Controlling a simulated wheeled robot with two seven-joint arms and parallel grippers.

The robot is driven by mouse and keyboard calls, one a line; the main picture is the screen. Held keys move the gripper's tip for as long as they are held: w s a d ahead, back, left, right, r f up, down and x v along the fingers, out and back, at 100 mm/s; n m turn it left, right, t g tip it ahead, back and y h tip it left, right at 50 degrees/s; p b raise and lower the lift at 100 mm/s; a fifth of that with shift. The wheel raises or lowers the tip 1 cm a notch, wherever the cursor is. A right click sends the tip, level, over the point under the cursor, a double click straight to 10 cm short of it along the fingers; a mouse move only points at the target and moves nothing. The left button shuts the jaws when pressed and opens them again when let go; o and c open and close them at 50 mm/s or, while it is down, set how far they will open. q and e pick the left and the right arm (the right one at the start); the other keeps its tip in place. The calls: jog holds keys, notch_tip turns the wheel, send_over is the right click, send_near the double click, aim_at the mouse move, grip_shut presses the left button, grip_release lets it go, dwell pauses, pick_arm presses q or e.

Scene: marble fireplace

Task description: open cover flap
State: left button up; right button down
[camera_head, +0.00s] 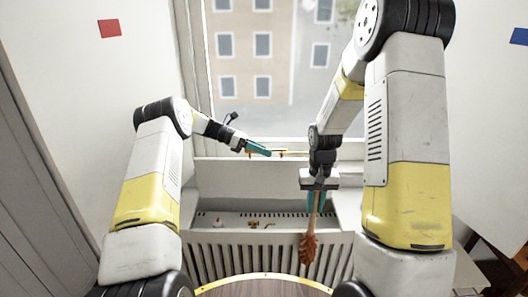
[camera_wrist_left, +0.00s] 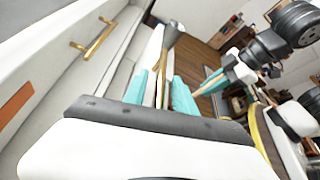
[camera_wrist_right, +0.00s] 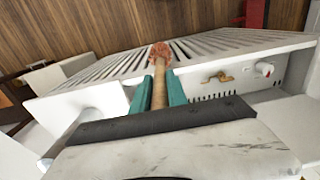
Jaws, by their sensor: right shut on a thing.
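The white cover flap (camera_head: 250,182) appears raised at the back of the white radiator casing, above an exposed slotted recess (camera_head: 290,219). A brass handle (camera_head: 282,153) is at its top edge; a brass handle also shows in the left wrist view (camera_wrist_left: 92,42). My left gripper (camera_head: 262,150) is by that edge, its teal fingers apart in the left wrist view (camera_wrist_left: 160,92). A brown-grey tapered thing shows beyond them, unclear what. My right gripper (camera_head: 316,200) is shut on the wooden handle of a brush (camera_head: 309,249), reddish bristles downward in front of the casing.
A slatted front grille (camera_head: 230,255) stands below the recess. In the recess are a brass valve (camera_head: 262,225) and a white knob (camera_head: 217,222). A window (camera_head: 260,60) is behind. White walls stand at both sides.

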pick_arm(q)
jog(key=r, duration=0.3)
jog(key=shift+s+r, duration=0.2)
jog(key=shift+r, duration=0.2)
jog(key=s+r, duration=0.1)
jog(key=s, duration=1.4)
jog(key=shift+s, duration=0.3)
jog(key=shift+r, duration=0.1)
